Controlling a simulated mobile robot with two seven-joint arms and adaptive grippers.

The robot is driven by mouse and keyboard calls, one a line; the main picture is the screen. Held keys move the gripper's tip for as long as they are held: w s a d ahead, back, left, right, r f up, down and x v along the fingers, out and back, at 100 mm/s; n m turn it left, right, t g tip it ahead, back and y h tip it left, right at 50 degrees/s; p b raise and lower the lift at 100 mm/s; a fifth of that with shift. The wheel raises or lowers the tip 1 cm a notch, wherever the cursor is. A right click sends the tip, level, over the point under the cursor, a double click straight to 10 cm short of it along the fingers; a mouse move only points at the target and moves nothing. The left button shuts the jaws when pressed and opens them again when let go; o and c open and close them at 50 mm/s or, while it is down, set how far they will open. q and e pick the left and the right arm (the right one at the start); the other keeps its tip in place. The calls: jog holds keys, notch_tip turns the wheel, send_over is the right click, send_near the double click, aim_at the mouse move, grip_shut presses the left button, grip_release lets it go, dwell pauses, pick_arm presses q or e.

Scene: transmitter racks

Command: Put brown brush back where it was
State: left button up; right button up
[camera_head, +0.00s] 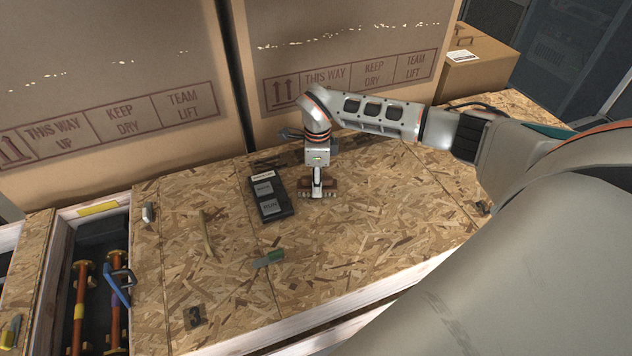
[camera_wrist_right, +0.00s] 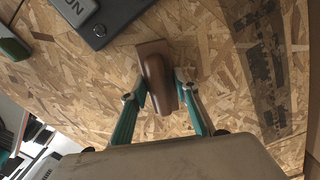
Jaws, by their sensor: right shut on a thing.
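The brown brush (camera_head: 330,188) is at my right gripper (camera_head: 317,190) on the chipboard top in the head view, just right of a dark case. In the right wrist view the brown brush (camera_wrist_right: 157,80) lies between the two green-sided fingers of my right gripper (camera_wrist_right: 160,98), which are shut on its body. The head view shows the brush's bristle side low, at or close to the board; I cannot tell whether it touches. My left gripper is not in view.
A dark case (camera_head: 270,197) with grey labels lies left of the brush. A green-handled tool (camera_head: 268,258), a wooden stick (camera_head: 207,235) and a small grey item (camera_head: 148,212) lie on the board (camera_head: 380,230). Large cardboard boxes (camera_head: 110,80) stand behind. The board's front right is clear.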

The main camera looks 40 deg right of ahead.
jog(key=shift+r, duration=0.1)
jog(key=o, duration=1.2)
jog(key=shift+o, duration=0.2)
jog(key=shift+r, duration=0.15)
notch_tip(320, 180, up, 8)
jog(key=shift+w+f+p, duration=0.1)
jog(key=shift+p, duration=0.8)
notch_tip(320, 180, up, 3)
jog(key=shift+r, duration=0.5)
